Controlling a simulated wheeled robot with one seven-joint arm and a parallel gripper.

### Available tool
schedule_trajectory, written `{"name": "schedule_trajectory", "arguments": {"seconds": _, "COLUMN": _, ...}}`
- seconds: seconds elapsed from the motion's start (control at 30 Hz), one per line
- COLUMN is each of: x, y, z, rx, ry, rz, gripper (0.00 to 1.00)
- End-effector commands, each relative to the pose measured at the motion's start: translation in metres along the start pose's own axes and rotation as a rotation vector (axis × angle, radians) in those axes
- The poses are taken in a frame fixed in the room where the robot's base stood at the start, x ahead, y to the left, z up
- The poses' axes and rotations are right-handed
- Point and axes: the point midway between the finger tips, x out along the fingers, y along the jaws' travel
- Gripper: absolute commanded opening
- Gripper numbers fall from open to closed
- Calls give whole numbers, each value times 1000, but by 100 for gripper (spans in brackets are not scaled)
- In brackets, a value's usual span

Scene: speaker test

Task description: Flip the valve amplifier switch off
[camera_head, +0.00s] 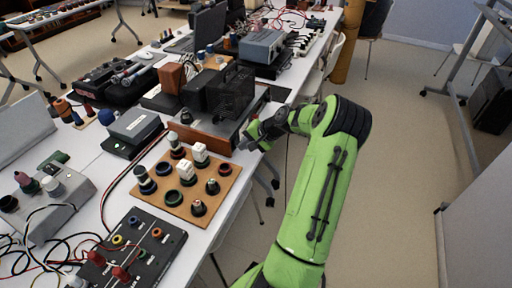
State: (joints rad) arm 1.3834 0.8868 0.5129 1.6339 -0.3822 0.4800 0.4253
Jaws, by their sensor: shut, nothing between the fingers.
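What looks like the valve amplifier (198,136) stands near the right edge of the white table, a low unit with a brown wooden front and dark boxes and a black mesh cage on top. My gripper (243,146) is shut and empty at the amplifier's right front corner, at the end of my green arm. I cannot tell whether it touches the amplifier. The switch is too small to make out or is hidden by my gripper.
A wooden board (226,168) with several knobs and white blocks lies in front of the amplifier. A black box (150,238) with red plugs and cables is nearer. A grey instrument (262,45) stands behind. The floor (400,150) right of the table is mostly free.

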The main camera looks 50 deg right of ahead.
Motion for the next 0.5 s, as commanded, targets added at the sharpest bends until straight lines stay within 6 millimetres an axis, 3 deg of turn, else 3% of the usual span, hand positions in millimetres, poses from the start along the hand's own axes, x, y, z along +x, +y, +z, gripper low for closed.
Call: {"name": "schedule_trajectory", "arguments": {"seconds": 0.5, "x": 8, "y": -5, "z": 0, "rx": 0, "ry": -1, "rz": -47, "gripper": 0}}
